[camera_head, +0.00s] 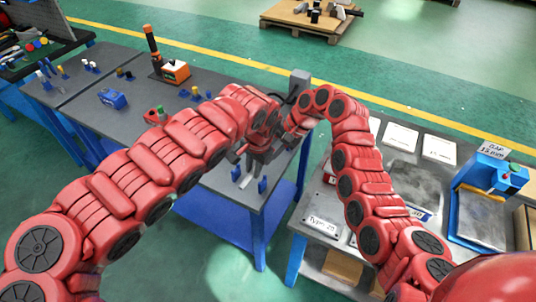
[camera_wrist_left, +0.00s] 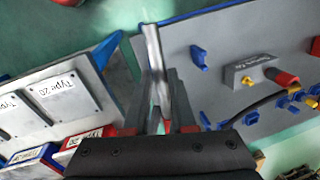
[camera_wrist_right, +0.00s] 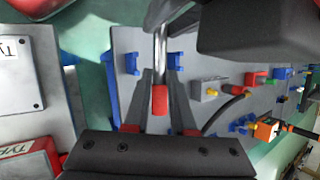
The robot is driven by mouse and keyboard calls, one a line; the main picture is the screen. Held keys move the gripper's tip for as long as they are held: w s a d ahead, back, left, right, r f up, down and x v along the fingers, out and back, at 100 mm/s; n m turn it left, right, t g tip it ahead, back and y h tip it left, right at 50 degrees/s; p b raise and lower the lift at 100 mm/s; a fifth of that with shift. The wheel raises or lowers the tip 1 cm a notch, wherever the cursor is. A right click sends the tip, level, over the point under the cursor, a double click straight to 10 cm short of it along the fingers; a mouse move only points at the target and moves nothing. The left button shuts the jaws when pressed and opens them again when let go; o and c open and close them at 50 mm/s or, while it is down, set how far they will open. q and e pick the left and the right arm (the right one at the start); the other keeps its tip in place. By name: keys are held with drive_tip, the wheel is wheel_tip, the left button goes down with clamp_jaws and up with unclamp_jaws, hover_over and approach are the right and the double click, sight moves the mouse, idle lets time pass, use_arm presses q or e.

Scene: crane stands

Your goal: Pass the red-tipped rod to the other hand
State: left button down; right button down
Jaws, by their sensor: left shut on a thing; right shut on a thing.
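The red-tipped rod is a slim silver bar. In the right wrist view its red end (camera_wrist_right: 160,98) lies between the fingers of my right gripper (camera_wrist_right: 160,78), with the silver shaft running up. The left wrist view shows the silver shaft (camera_wrist_left: 154,55) between the fingers of my left gripper (camera_wrist_left: 161,80), with a little red near its palm. Both grippers are shut on the rod at once. In the head view my left gripper (camera_head: 254,158) and right gripper (camera_head: 288,138) are close together above the grey table's right end. The rod is largely hidden there.
The grey table (camera_head: 205,85) below holds blue brackets, an orange box (camera_head: 175,72) and small fixtures. To the right, a lower bench carries plates marked by type (camera_head: 322,226) and a blue gauge stand (camera_head: 490,170). A green floor gap separates them.

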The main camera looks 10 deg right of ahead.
use_arm(q)
drive_tip(key=shift+s+d+f, duration=0.2)
drive_tip(key=shift+s+d, duration=0.15)
drive_tip(key=shift+s, duration=0.05)
drive_tip(key=c, duration=0.7)
unclamp_jaws()
drive_tip(key=shift+w+a+r, duration=0.1)
drive_tip(key=shift+o, duration=0.2)
drive_tip(key=shift+w, duration=0.1)
drive_tip(key=shift+a, duration=0.1)
